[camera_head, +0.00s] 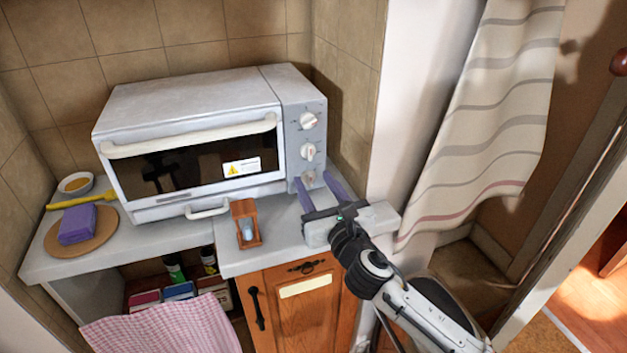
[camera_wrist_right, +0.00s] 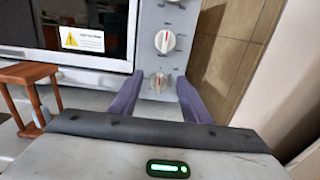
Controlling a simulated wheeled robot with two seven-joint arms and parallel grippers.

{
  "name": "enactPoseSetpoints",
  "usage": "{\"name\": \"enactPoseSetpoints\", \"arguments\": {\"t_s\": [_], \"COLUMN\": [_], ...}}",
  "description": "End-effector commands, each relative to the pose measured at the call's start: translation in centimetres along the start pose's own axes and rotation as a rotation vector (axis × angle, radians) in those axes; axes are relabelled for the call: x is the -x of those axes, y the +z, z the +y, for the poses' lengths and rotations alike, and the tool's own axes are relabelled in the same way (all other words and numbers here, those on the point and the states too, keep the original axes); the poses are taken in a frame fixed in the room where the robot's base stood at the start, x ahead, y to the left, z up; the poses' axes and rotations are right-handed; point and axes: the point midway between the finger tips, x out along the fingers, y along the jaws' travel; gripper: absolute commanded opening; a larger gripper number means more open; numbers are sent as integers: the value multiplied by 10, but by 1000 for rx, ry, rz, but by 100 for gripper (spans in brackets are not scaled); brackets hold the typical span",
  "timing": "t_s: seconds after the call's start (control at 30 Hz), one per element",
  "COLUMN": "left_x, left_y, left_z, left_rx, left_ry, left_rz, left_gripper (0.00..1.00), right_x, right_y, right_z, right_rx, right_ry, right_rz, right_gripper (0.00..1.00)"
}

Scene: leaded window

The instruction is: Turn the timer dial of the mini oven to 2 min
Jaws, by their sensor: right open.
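The white mini oven (camera_head: 195,105) stands on the counter with its door closed. Its control panel on the right side carries three knobs in a column: a top knob (camera_head: 308,119), a middle knob (camera_head: 308,151) and a bottom knob (camera_head: 309,178). The middle knob (camera_wrist_right: 165,41) and the bottom knob (camera_wrist_right: 158,82) also show in the right wrist view. Which knob is the timer dial, and its exact setting, are too small to read. My right gripper (camera_head: 321,186) is open, its purple fingers pointing at the panel on either side of the bottom knob. My left gripper is not in view.
A wooden stand with a small sand timer (camera_head: 246,224) is on the counter in front of the oven. A purple cloth (camera_head: 77,224) lies on a round board (camera_head: 104,236) at left, near a small bowl (camera_head: 75,183). A tiled wall (camera_head: 346,120) is close to the right of the panel.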

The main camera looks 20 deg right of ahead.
Motion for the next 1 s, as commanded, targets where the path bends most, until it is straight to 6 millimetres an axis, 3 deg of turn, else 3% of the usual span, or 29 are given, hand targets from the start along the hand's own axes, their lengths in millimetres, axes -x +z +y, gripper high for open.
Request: {"name": "enactPoseSetpoints", "arguments": {"t_s": [0.13,0.43,0.7,1.0], "left_x": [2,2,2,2], "left_y": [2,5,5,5], "left_z": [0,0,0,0], "left_rx": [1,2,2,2], "left_ry": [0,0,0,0], "left_rz": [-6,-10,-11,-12], "left_gripper": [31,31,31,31], "right_x": [-12,-14,-14,-14], "right_y": [0,0,0,0], "right_z": [0,0,0,0], "right_rx": [-1,-2,-2,-41], "right_ry": [1,1,1,1], "right_rz": [0,1,1,1], "right_gripper": [43,43,3,3]}}
